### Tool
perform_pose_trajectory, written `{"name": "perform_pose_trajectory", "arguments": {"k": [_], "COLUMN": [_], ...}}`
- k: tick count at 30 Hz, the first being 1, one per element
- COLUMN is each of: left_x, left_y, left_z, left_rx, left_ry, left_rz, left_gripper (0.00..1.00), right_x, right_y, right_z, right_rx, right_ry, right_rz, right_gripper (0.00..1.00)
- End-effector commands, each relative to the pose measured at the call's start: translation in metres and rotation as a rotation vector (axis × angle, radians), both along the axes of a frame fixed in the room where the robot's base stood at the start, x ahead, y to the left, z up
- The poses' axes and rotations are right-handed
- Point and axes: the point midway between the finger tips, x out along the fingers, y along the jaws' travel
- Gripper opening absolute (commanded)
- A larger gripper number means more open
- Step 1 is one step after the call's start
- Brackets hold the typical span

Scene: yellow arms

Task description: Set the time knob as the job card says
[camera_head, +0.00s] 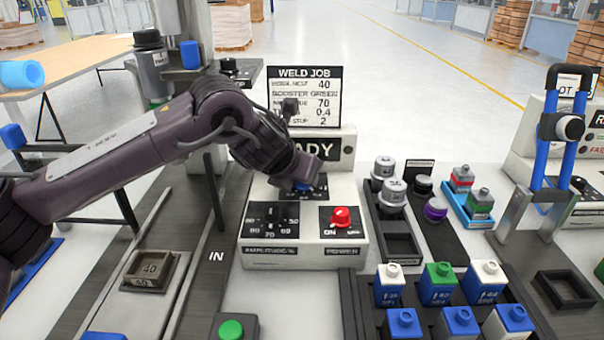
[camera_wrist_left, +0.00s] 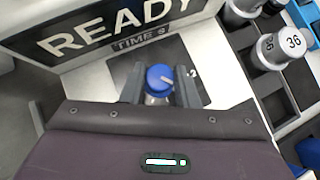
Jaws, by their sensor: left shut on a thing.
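The job card (camera_head: 305,97) stands behind the welder box and reads WELD JOB, BOOSTER GREEN, 70, 0.4 and 2; its left-hand words are partly hidden by my arm. The time knob (camera_wrist_left: 160,79) is blue with a pale pointer line, on a dark dial plate below the TIME S label (camera_wrist_left: 140,42). The pointer slants toward the right of the wrist view, where part of a number shows; other marks are hidden. My left gripper (camera_wrist_left: 160,88) has its fingers on both sides of the knob, shut on it. In the head view my left gripper (camera_head: 303,186) covers most of the dial.
A red power knob (camera_head: 341,217) and an amplitude dial (camera_head: 270,218) sit just in front on the same box (camera_head: 305,249). The READY display (camera_head: 330,148) rises close behind the gripper. Grey weighted cylinders (camera_head: 393,194) stand in a rack to the right.

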Motion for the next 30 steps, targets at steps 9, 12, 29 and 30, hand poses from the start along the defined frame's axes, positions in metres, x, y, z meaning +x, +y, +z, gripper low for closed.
{"name": "perform_pose_trajectory", "arguments": {"k": [9, 12, 29, 30], "left_x": [0.0, 0.0, -0.038, -0.041], "left_y": [0.0, 0.0, 0.02, 0.021], "left_z": [0.001, 0.001, 0.045, 0.048], "left_rx": [-0.001, 0.0, -0.001, -0.001], "left_ry": [-0.002, -0.001, -0.003, -0.004], "left_rz": [0.0, 0.0, -0.001, -0.002], "left_gripper": [0.49, 0.49, 0.49, 0.49], "right_x": [0.003, 0.004, 0.008, 0.008], "right_y": [0.0, 0.001, 0.002, 0.002], "right_z": [0.001, 0.002, 0.004, 0.004], "right_rx": [0.001, 0.001, 0.002, 0.002], "right_ry": [-0.004, -0.006, -0.01, -0.01], "right_rz": [0.0, 0.0, -0.001, -0.001], "right_gripper": [0.36, 0.36, 0.36, 0.36]}}
